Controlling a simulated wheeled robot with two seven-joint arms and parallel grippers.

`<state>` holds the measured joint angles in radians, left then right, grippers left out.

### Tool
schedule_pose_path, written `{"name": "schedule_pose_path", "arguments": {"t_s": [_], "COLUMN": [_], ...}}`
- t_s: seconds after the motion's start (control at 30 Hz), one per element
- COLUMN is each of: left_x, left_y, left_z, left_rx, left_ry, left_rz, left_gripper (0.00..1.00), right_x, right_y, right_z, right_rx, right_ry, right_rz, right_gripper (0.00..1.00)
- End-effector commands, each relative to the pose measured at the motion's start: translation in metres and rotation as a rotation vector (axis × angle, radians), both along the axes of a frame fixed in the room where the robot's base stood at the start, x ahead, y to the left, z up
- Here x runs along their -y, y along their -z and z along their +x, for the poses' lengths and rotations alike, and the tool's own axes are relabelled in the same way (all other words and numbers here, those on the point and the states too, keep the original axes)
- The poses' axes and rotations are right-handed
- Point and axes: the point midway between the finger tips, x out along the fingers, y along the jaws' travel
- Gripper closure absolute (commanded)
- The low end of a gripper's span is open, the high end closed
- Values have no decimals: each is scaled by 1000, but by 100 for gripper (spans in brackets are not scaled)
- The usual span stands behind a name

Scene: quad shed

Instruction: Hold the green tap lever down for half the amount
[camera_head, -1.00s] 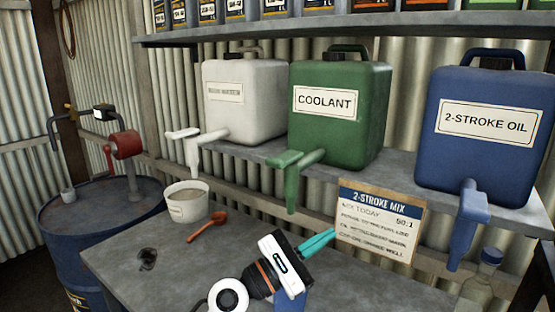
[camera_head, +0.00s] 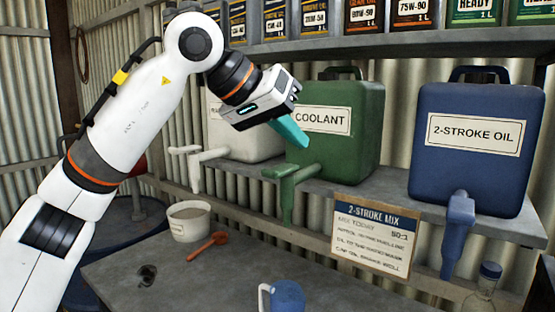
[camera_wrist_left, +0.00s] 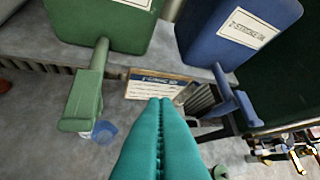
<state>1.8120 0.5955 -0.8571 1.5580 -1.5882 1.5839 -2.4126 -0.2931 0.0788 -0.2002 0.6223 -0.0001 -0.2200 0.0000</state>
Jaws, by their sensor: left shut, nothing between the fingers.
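The green coolant container (camera_head: 346,140) stands on the shelf, with its green tap and lever (camera_head: 288,174) jutting out at the lower left front. The tap also shows at the left in the left wrist view (camera_wrist_left: 82,100). My left gripper (camera_head: 293,134) is shut and empty, its teal fingers pointing down and right, just above the tap lever in the head view. I see a gap to the lever in the wrist view, where the fingers (camera_wrist_left: 158,140) are pressed together. A blue jug (camera_head: 288,297) stands at the front table edge, partly cut off. My right gripper is not in view.
A white container (camera_head: 240,135) and a blue 2-stroke oil container (camera_head: 474,165) with taps flank the green one. A mix sign (camera_head: 375,235), a white tub (camera_head: 188,222) and an orange scoop (camera_head: 207,246) are nearby.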

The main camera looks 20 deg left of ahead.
Motion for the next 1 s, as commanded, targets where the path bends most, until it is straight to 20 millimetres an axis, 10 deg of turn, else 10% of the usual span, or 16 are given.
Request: {"name": "schedule_pose_path", "arguments": {"t_s": [0.3, 1.0], "left_x": [-76, -72], "left_y": [-56, -35], "left_z": [-27, -7], "left_rx": [113, 112], "left_ry": [-91, -95], "left_rz": [308, 328], "left_gripper": [100, 100], "right_x": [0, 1], "right_y": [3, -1], "right_z": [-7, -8], "right_rx": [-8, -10], "right_ry": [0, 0], "right_rz": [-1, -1], "right_gripper": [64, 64]}}
